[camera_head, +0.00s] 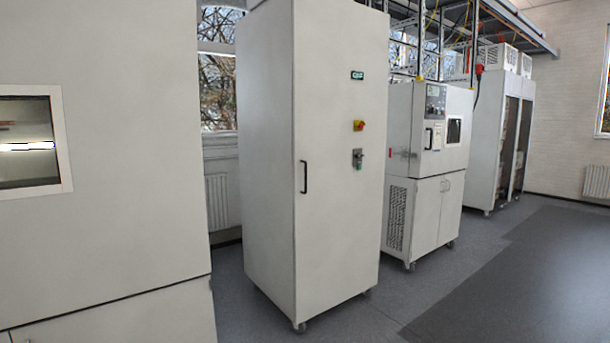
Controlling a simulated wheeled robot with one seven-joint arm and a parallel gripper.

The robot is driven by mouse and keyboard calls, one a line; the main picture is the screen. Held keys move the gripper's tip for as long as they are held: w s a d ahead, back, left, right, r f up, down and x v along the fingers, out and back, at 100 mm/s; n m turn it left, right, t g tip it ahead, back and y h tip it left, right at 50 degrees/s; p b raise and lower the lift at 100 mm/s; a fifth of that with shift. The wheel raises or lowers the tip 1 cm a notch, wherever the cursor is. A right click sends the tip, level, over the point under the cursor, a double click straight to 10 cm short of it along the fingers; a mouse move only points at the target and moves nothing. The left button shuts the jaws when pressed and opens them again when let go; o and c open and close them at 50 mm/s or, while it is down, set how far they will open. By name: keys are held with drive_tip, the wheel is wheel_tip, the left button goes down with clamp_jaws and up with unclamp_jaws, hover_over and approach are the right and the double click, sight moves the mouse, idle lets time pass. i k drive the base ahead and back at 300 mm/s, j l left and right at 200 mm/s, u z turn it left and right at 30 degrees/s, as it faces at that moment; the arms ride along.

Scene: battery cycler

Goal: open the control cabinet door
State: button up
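The control cabinet (268,150) is a tall, off-white box on castors in the middle of the head view. Its door (335,240) faces front right and looks shut. A dark vertical bar handle (304,177) sits near the door's left edge at mid height. A small green-lit display (357,76), a red and yellow switch (359,125) and a further control with a green part (358,158) sit on the door's upper right. My gripper is not in view.
A large pale cabinet (130,130) with a window stands close at the left. A test chamber (425,170) on castors stands right of the control cabinet, with tall units (488,140) beyond. The grey floor (500,270) at front right is clear.

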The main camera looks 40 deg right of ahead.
sight(337, 207)
drive_tip(key=i+l, duration=0.5)
drive_tip(key=i, duration=0.15)
drive_tip(key=i+l, duration=1)
drive_tip(key=i, duration=0.25)
